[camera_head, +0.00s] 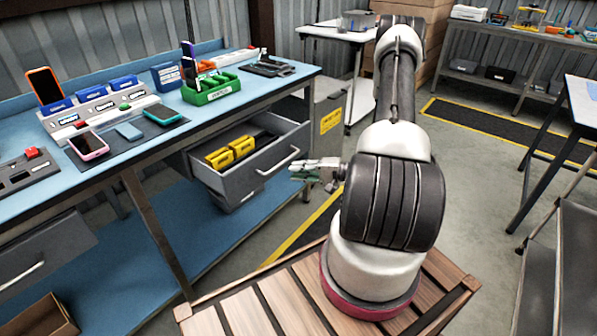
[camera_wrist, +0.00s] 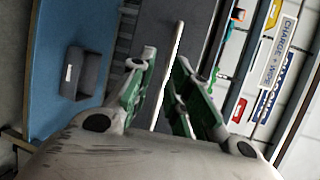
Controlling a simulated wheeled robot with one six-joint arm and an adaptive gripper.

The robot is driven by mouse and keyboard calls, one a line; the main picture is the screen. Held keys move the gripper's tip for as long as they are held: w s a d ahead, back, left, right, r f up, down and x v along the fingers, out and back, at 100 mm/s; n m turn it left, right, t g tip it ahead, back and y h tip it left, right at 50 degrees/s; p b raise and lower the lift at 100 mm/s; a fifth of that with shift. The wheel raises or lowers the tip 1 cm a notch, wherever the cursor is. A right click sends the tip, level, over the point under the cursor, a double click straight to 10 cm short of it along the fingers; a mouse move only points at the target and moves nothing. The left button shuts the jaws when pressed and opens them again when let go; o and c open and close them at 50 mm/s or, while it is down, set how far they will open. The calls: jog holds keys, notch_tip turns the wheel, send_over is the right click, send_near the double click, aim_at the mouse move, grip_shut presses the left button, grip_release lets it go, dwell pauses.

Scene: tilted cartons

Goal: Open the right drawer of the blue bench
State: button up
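The blue bench (camera_head: 215,115) stands at the left in the head view. Its right drawer (camera_head: 262,178) is pulled out, with yellow items (camera_head: 230,152) and dark contents visible inside. The drawer's pale bar handle (camera_head: 278,161) is on its front. My gripper (camera_head: 305,172) is just to the right of the handle and looks apart from it. In the wrist view my gripper's green-padded fingers (camera_wrist: 162,62) are spread with a gap between them.
Phones, a green holder (camera_head: 211,88) and trays cover the bench top. The bench's left drawer (camera_head: 42,254) looks shut. A grey box (camera_wrist: 87,73) sits on a blue surface in the wrist view. Open floor lies right of my arm, before a rear shelf (camera_head: 500,45).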

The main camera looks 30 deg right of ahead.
jog(key=shift+w+a, duration=0.1)
grip_shut()
grip_release()
jog(key=v, duration=1.2)
